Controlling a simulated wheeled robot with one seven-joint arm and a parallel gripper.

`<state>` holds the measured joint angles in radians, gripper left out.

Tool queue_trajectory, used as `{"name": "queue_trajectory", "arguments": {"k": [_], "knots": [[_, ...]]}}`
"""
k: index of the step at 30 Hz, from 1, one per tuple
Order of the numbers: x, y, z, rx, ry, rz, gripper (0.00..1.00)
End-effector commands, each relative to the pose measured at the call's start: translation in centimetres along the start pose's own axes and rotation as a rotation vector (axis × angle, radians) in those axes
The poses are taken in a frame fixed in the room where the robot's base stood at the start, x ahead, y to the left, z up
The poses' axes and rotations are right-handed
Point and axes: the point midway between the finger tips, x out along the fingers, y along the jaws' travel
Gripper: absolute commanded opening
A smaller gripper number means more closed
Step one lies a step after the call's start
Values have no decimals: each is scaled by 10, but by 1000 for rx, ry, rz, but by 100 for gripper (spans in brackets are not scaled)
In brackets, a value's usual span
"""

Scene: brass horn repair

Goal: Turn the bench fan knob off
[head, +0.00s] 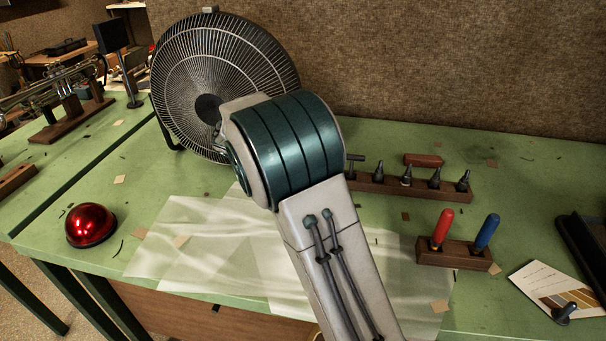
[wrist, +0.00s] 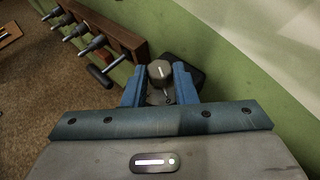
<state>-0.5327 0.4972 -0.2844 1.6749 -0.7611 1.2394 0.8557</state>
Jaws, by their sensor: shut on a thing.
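The bench fan (head: 225,70), a round black wire cage, stands on the green bench at the back, left of centre in the head view. My arm covers its lower right part. In the wrist view, the grey fan knob (wrist: 159,70) has a short white mark on its face and sits at a dark block (wrist: 186,72). My gripper (wrist: 158,86) has its blue fingers on both sides of the knob and is shut on it. In the head view the knob and my fingertips are hidden behind my arm.
A wooden rack of several metal tools (head: 388,187) stands right of my arm, with red and blue handled tools (head: 462,232) nearer. A red dome (head: 91,225) sits at the left front. Translucent sheets (head: 200,250) lie on the bench. A brass instrument (head: 50,90) is at far left.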

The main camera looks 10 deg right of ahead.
Motion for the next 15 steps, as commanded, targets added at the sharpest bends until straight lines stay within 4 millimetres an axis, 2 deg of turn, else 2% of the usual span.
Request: {"name": "queue_trajectory", "arguments": {"k": [14, 15], "knots": [[-1, -1, 0, -6, 3, 9, 2], [-1, -1, 0, -6, 3, 9, 33]]}}
